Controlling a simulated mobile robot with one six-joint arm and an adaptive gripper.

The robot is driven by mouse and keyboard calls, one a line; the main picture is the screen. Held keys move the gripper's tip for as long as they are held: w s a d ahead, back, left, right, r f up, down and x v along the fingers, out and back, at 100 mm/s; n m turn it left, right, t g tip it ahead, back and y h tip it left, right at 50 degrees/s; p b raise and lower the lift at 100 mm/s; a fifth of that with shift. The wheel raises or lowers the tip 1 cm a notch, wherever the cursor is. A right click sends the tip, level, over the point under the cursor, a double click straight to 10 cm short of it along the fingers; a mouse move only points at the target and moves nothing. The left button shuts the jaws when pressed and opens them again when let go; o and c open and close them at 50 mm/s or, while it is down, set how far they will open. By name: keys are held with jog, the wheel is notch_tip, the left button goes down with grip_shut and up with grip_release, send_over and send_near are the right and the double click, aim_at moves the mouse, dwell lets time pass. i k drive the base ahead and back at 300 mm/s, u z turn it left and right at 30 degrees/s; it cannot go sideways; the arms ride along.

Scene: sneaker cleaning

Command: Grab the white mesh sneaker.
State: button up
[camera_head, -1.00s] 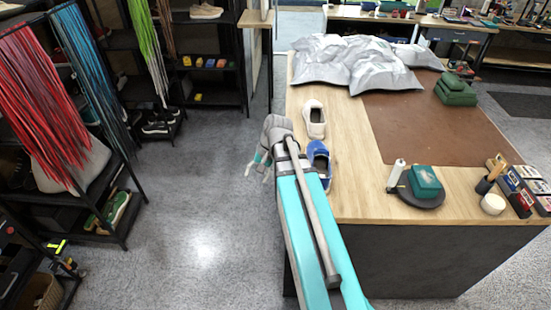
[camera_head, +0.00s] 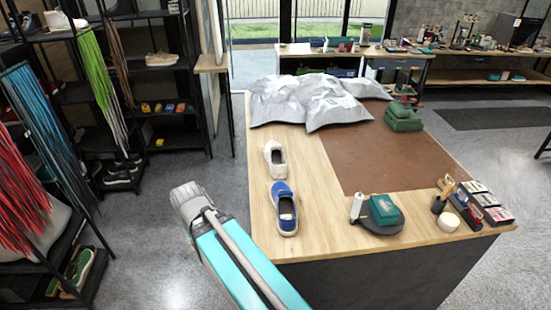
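The white sneaker (camera_head: 271,148) lies on the left part of the wooden tabletop (camera_head: 312,190), near its left edge. Its mesh is too small to make out. A blue sneaker (camera_head: 280,188) with a white sole lies just in front of it. My arm reaches up from the bottom of the picture, left of the table. Its grey far end is over the floor, to the left of both sneakers and apart from them. The fingers of my gripper do not show; they are hidden beyond the arm's end.
Grey silvery bags (camera_head: 310,104) cover the back of the table. A brown mat (camera_head: 385,150) lies on the right, with green folded cloths (camera_head: 403,118) behind. A spray bottle (camera_head: 357,207), green box (camera_head: 384,209) and white cup (camera_head: 447,222) stand in front. Shelves with laces fill the left.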

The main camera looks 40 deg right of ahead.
aim_at(274, 157)
jog(key=z, duration=1.15)
jog(key=i, duration=0.65)
jog(key=u, duration=0.1)
